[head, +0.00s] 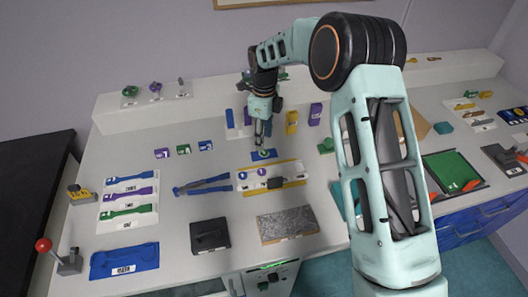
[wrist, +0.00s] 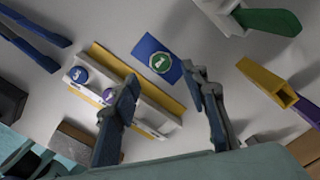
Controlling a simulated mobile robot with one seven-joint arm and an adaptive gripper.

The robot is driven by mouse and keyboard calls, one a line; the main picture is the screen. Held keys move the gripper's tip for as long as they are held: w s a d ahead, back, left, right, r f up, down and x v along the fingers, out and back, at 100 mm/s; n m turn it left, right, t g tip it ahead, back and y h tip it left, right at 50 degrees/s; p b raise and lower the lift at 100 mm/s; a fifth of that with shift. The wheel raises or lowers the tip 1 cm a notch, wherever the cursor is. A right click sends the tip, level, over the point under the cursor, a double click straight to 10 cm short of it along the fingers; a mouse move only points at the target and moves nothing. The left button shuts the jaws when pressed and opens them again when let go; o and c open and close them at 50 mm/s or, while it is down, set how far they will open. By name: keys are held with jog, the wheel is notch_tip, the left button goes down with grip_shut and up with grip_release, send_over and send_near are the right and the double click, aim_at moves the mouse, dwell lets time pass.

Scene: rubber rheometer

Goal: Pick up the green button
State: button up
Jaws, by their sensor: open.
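The green button (wrist: 162,62) is a round disc with a white mark, lying on a blue card (wrist: 148,45) in the wrist view. In the head view the green button (head: 264,153) shows small on the blue card, just below my gripper (head: 262,142). My gripper (wrist: 161,77) is open and empty, pointing down. In the wrist view its two fingers spread either side of the space just below the button. The fingers appear above the table, apart from the button; the exact height is hard to tell.
A white holder (wrist: 150,109) with blue and purple round buttons lies beside the card, with yellow strips at its edges. Blue tongs (head: 203,185) lie to the left. A yellow block (head: 292,122) stands to the right. A black box (head: 209,236) sits nearer the front.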

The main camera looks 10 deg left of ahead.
aim_at(264, 153)
jog(key=shift+f+p, duration=0.75)
jog(key=shift+f, duration=1.9)
jog(key=shift+c, duration=0.5)
jog(key=c, duration=0.8)
jog(key=shift+c, duration=0.2)
